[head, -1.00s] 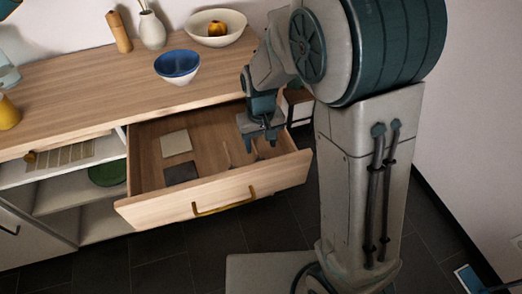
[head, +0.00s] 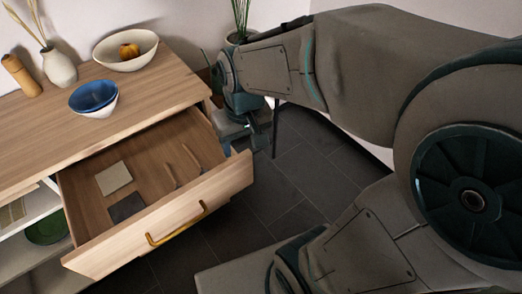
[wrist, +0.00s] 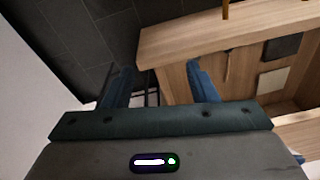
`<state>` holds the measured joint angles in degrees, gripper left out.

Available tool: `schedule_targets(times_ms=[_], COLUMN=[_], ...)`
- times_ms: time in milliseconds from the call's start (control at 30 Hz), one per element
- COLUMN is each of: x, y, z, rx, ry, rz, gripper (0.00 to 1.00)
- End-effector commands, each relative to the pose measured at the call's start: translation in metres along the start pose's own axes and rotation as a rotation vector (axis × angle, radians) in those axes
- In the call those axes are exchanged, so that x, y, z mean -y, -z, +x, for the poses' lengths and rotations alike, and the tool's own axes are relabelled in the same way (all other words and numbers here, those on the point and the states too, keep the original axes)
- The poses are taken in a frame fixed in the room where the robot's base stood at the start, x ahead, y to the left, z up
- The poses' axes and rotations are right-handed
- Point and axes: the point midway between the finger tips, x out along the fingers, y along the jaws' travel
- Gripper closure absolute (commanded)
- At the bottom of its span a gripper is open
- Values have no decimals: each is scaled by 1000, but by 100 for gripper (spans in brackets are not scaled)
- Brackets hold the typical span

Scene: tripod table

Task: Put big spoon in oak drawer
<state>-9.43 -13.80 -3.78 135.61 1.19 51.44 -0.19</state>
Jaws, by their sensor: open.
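The oak drawer (head: 128,238) is pulled open under the counter. Two thin brown utensils lie in its right part: one nearer the front (head: 171,176) and one further back (head: 192,157). They look like spoons, but I cannot tell which is the big spoon. In the wrist view, the drawer's wooden wall (wrist: 185,38) is at the upper right, with one thin utensil (wrist: 228,64) inside. My gripper (head: 262,138) is just outside the drawer's right side. In the wrist view, my gripper (wrist: 160,82) has its blue fingers apart with nothing held between them.
A pale square (head: 114,178) and a dark square (head: 126,207) lie in the drawer's left part. The counter holds a blue-and-white bowl (head: 93,98), a cream bowl (head: 115,50), a vase (head: 59,68) and a wooden mill (head: 21,75). Dark floor (head: 290,190) is open right of the drawer.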

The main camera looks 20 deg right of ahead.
Motion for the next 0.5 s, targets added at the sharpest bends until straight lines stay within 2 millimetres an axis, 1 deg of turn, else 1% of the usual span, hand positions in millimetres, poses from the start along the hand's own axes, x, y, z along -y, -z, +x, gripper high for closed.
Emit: schedule_targets(times_ms=[33,100,200,333,500], x=[-8,-15,-21,-24,-25], y=[-13,-27,-42,-52,-53], z=[-6,-10,-13,-14,-14], rx=[-20,-36,-51,-59,-59], ry=[-6,-14,-25,-34,-35], rz=[25,47,71,84,85], gripper=[47,47,47,47,47])
